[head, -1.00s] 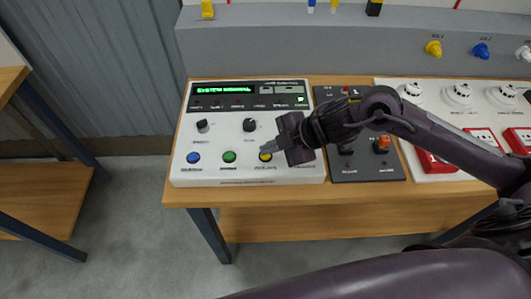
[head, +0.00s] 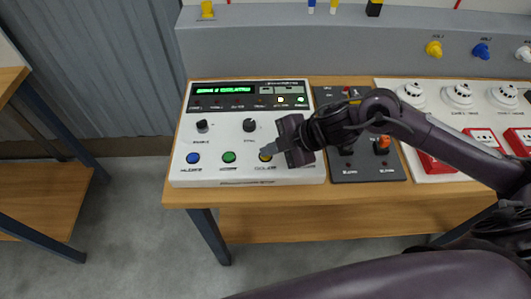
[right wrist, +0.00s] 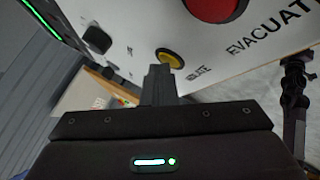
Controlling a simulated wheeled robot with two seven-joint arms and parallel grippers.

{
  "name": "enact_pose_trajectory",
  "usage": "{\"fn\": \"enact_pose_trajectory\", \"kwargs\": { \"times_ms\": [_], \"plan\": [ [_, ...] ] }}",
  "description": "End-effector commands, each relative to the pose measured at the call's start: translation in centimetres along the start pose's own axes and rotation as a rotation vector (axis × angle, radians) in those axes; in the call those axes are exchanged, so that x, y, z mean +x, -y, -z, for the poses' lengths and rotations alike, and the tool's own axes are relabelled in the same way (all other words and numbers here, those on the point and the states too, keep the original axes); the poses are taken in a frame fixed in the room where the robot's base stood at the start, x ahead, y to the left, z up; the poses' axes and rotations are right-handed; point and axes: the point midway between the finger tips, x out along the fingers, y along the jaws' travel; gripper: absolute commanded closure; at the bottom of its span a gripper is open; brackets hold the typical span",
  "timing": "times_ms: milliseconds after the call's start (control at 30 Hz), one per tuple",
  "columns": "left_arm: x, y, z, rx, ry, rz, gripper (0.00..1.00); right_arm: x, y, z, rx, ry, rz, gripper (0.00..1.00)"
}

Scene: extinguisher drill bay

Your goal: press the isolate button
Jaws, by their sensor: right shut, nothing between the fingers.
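The isolate button is a round yellow button (head: 265,157) at the front of the white control panel (head: 250,178), partly covered by my gripper. In the right wrist view the yellow button (right wrist: 170,57) shows just past the fingertips, with an "ISOLATE" label beside it. My right gripper (head: 264,150) is shut and empty, its fingertips at the button's edge in the picture. It also shows in the right wrist view (right wrist: 160,70). I cannot tell whether the tips touch the button. My left gripper is not in view.
Blue (head: 193,158) and green (head: 229,157) buttons sit left of the yellow one, with two black knobs behind. A large red button (right wrist: 213,6) marked "EVACUAT..." is hidden behind my gripper in the head view. A dark grey switch box (head: 365,172) stands right of the panel.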

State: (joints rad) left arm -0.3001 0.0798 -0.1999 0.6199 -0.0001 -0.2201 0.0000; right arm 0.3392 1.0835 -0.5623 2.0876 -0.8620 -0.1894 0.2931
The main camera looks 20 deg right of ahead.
Motion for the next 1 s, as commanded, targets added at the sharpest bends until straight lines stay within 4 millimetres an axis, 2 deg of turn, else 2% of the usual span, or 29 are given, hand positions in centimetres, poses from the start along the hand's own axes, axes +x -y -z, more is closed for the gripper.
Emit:
{"fn": "enact_pose_trajectory", "kwargs": {
  "times_ms": [300, 667, 1000],
  "plan": [
    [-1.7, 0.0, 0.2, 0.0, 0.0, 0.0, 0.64, -1.2, -0.8, 0.8, 0.001, 0.001, 0.002, 1.0],
    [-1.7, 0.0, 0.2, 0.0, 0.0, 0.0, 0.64, -1.2, -0.8, 0.8, 0.0, 0.0, 0.001, 1.0],
    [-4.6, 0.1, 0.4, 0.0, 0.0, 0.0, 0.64, -3.3, -2.4, 2.4, 0.0, 0.0, 0.001, 1.0]
  ]
}}
